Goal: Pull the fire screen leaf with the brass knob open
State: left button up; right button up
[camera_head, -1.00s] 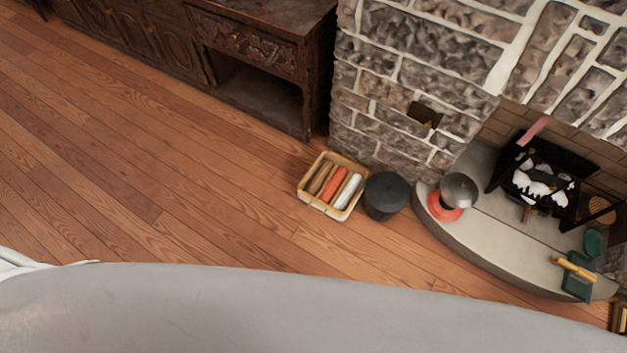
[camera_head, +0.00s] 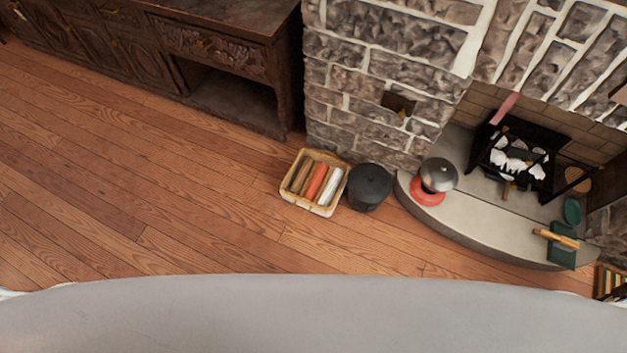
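A black-framed fire screen or grate (camera_head: 492,139) stands in the fireplace opening at the right, with white and dark pieces behind or inside it. A dark frame section reaches out at its right side. I cannot make out a brass knob at this size, nor tell which section is the leaf that bears it. Neither gripper is in view.
On the pale curved hearth (camera_head: 470,222) are a silver pot (camera_head: 438,174) on a red ring and a green object (camera_head: 561,257) with a wooden roller-like piece. A basket (camera_head: 290,196) and a black bin (camera_head: 370,187) stand on the floor. A dark cabinet (camera_head: 235,110) stands behind. Open floor lies left.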

aim_at(528, 162)
jog(key=z, duration=1.4)
